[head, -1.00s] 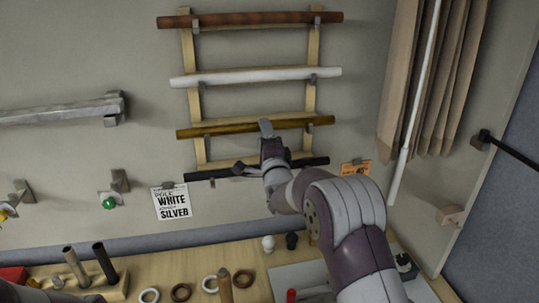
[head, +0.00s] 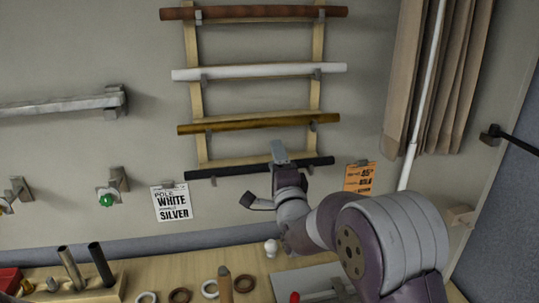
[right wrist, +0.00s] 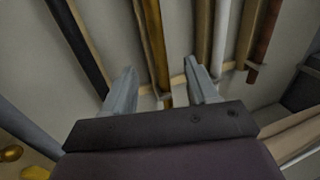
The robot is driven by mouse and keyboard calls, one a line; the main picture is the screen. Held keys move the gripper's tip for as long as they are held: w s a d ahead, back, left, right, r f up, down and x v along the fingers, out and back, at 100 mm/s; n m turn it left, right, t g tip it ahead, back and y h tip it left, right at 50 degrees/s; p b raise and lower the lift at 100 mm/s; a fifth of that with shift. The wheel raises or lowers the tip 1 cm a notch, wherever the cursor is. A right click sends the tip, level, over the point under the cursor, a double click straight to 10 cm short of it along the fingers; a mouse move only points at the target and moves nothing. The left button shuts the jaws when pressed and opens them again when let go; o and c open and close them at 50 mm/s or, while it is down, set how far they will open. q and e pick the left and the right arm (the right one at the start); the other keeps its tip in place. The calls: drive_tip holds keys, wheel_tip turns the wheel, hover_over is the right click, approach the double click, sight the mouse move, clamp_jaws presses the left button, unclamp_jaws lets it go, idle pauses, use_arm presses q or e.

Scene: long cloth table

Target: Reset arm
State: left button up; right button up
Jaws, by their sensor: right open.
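My right gripper (head: 279,152) is raised in front of the wall rack, near the black pole (head: 228,172) at the bottom. In the right wrist view its two fingers (right wrist: 157,90) stand apart with nothing held between them. The gold pole (right wrist: 153,40) runs behind the gap between the fingers. The rack also holds the gold pole in the head view (head: 240,125), a white pole (head: 255,71) and a brown pole (head: 255,12). My left gripper is not in view.
A card reading WHITE and SILVER (head: 172,203) and an orange card (head: 358,178) are on the wall. A silver pole (head: 55,108) is mounted at left, and a beige curtain (head: 432,80) hangs at right. Rings (head: 243,282) and pole samples (head: 101,264) are on the table below.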

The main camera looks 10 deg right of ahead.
drive_tip(key=s+f+n+g, duration=0.3)
drive_tip(key=f+n+g, duration=0.2)
drive_tip(key=f, duration=0.3)
drive_tip(key=s+f+n+g, duration=0.3)
drive_tip(key=f+n+g, duration=0.15)
drive_tip(key=f, duration=0.45)
drive_tip(key=s+f+n+g, duration=0.2)
drive_tip(key=s+g, duration=0.1)
drive_tip(key=s, duration=0.5)
drive_tip(key=s+d+f+n+g, duration=0.1)
drive_tip(key=s+f+n+g, duration=0.2)
drive_tip(key=s, duration=0.6)
drive_tip(key=s+d+f+n+g, duration=0.1)
drive_tip(key=s+f+n+g, duration=0.1)
drive_tip(key=s, duration=0.6)
drive_tip(key=shift+s+f+n+g, duration=0.15)
drive_tip(key=shift+f+n+g, duration=0.15)
drive_tip(key=shift+n+g, duration=0.6)
drive_tip(key=shift+d, duration=0.1)
